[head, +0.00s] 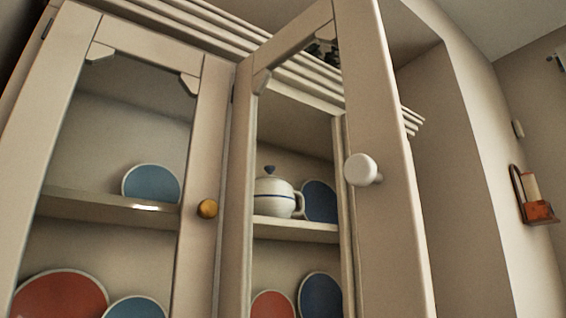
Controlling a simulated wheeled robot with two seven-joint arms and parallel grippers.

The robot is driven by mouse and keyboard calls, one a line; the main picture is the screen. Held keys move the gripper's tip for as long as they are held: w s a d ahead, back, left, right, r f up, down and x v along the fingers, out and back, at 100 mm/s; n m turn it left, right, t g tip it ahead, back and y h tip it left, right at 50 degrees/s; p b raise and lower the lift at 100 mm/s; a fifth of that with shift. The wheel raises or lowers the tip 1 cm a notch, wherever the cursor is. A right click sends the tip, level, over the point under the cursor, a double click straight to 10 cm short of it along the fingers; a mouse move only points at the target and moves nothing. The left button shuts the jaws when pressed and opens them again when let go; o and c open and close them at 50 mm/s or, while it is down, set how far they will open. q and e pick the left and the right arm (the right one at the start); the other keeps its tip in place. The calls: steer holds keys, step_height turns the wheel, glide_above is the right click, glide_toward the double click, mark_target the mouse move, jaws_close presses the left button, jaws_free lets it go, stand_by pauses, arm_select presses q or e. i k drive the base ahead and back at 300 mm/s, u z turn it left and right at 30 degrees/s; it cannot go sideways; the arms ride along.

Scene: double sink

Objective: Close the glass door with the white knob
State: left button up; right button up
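The glass door with the white knob (388,215) is the right door of a cream wall cabinet. It stands open, swung out toward me, with its hinge side at the left near the middle of the cabinet. The white knob (361,169) sits on the door's right, free edge. Through its glass I see a white lidded pot (274,198) with a blue knob and a blue plate on a shelf. Neither of my grippers shows in the head view.
The left glass door (207,120) with a yellow knob (207,208) looks shut. Blue and red plates (62,296) stand inside the cabinet. A wall sconce with a candle (533,198) hangs at the right. The space right of the open door looks clear.

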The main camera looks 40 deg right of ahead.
mark_target(395, 282)
steer(key=u, duration=0.65)
steer(key=k, duration=0.95)
steer(key=z, duration=1.25)
steer(key=i, duration=0.5)
